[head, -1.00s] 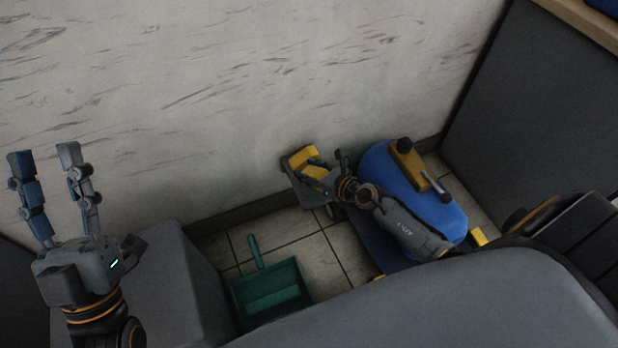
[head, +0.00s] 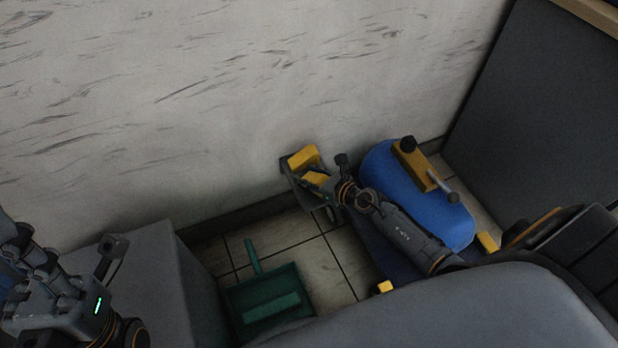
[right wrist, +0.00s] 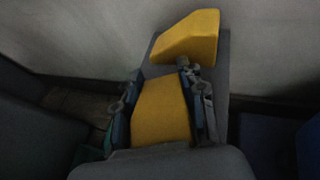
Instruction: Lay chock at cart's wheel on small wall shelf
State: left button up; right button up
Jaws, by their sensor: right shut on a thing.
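My right gripper (head: 318,182) is at the small grey wall shelf (head: 287,168), low on the wall. It is shut on a yellow chock (right wrist: 160,110), with one finger on each side in the right wrist view. The grey shelf (right wrist: 222,85) lies beneath and behind this chock; whether the chock touches it I cannot tell. A second yellow block (head: 303,156) sits at the shelf's wall end, beyond my fingers. The cart with a blue tank (head: 420,205) stands right of the shelf. My left gripper (head: 35,255) is at the lower left, fingers apart and empty, partly cut off.
Yellow pieces (head: 384,287) and (head: 488,242) show low beside the cart. A green dustpan (head: 268,305) lies on the tiled floor, left of the cart. A grey box-like block (head: 140,275) stands at the left. A dark panel (head: 545,110) closes the right side.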

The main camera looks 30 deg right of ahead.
jog(key=shift+f, duration=0.15)
jog(key=o, duration=1.3)
